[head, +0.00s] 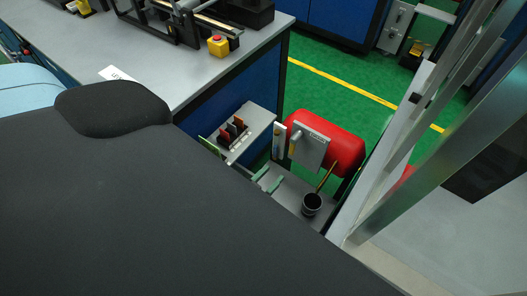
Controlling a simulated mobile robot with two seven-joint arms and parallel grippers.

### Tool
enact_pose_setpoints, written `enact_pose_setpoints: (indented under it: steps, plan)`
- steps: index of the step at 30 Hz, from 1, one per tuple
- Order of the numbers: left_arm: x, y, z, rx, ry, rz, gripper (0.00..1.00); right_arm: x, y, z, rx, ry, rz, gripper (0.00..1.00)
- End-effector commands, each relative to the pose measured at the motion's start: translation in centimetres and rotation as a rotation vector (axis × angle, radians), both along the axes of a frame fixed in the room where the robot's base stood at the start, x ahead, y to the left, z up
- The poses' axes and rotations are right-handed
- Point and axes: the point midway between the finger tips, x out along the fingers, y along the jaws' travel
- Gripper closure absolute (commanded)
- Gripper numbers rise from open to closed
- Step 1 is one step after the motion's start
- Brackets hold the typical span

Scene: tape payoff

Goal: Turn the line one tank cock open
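A red tank (343,140) lies at the right of the middle, beyond the end of the bench. A pale grey plate (312,150) stands at its near side, with a small light handle (295,141) on it that looks like the cock. Its lettering is too small to read. My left arm fills the lower left and hides most of its gripper. Two green finger-like tips of my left gripper (268,179) show past the arm's edge, below and left of the plate. They look apart, with nothing seen between them. My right gripper is not in view.
A small shelf (259,120) holds a rack of coloured cards (233,130) left of the tank. A black cup (312,204) with a brass-coloured stick stands below it. Metal uprights (420,140) stand close on the right.

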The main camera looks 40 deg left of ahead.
Motion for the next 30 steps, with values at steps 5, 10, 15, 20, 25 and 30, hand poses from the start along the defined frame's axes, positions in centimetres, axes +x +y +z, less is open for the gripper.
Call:
enact_pose_setpoints:
  steps: [5, 10, 15, 20, 25, 30]
  plan:
    - [3.3, 0.8, 3.5, -0.003, -0.115, 0.039, 0.64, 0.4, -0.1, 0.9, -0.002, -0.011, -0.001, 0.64]
    - [3.6, 0.9, 3.8, -0.003, -0.13, 0.045, 0.64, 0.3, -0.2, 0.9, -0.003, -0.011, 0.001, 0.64]
    - [4.3, 0.9, 3.8, -0.003, -0.13, 0.044, 0.64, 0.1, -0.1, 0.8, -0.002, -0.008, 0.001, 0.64]
    - [6.5, 1.0, 3.8, -0.003, -0.13, 0.044, 0.64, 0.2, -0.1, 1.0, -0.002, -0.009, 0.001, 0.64]
    - [9.0, 1.2, 3.8, -0.003, -0.129, 0.044, 0.64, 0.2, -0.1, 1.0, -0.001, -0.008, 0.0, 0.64]
    - [10.7, 1.3, 3.7, -0.003, -0.128, 0.044, 0.64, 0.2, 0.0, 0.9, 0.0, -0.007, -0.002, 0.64]
